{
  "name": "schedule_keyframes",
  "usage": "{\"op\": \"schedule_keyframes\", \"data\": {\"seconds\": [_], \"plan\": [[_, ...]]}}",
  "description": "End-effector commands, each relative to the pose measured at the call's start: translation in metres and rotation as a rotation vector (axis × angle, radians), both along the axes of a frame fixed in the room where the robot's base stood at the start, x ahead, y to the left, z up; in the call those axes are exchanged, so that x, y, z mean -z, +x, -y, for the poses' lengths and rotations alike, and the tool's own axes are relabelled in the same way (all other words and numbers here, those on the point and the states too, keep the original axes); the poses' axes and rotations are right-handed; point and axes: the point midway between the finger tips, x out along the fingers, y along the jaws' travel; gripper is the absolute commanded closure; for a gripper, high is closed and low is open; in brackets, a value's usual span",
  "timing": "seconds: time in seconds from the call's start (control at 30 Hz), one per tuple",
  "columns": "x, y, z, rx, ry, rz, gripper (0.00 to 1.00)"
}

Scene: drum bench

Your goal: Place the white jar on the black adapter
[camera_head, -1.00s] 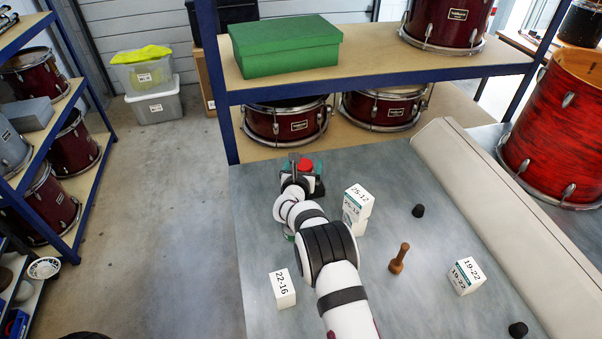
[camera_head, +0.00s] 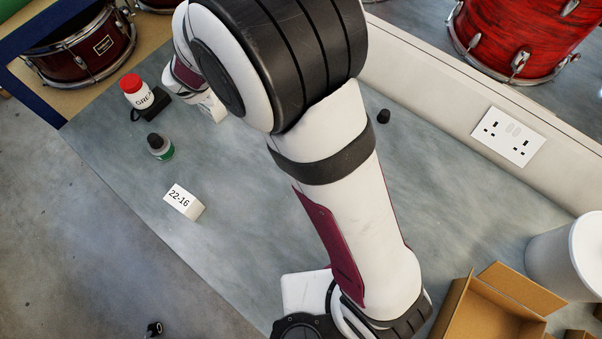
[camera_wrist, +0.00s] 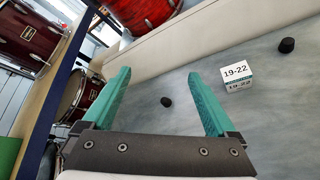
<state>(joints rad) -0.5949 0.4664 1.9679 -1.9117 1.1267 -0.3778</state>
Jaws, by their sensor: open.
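The white jar (camera_head: 143,99) with a red lid stands at the far left of the bench in the head view. It appears to rest upright on the black adapter (camera_head: 155,107), whose dark body shows around its base. Exactly how it is seated cannot be told. The jar and adapter are not in the wrist view.
A dark-capped bottle with a green label (camera_head: 160,148) and a box marked 22-16 (camera_head: 184,201) stand near the jar. The wrist view shows a box marked 19-22 (camera_wrist: 237,75) and black knobs (camera_wrist: 166,102). An open cardboard box (camera_head: 490,305) and white tub (camera_head: 565,255) are at right.

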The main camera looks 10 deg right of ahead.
Motion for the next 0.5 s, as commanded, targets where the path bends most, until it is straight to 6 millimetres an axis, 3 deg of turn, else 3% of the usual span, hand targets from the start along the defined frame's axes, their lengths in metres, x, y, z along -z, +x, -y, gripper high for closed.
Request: {"op": "schedule_keyframes", "data": {"seconds": [0.03, 0.07, 0.1, 0.17, 0.2, 0.3, 0.4, 0.5], "plan": [[-0.014, -0.032, 0.058, 0.242, 0.152, 0.015, 0.08], [-0.017, -0.06, 0.091, 0.414, 0.263, 0.022, 0.08], [-0.018, -0.105, 0.126, 0.656, 0.418, 0.036, 0.08], [-0.011, -0.182, 0.156, 1.031, 0.664, 0.062, 0.08], [-0.004, -0.231, 0.157, 1.272, 0.827, 0.074, 0.08], [0.008, -0.31, 0.125, 1.739, 1.164, 0.081, 0.08], [0.01, -0.343, 0.088, 2.011, 1.38, 0.059, 0.08], [0.009, -0.352, 0.07, 2.12, 1.472, 0.039, 0.08]]}}
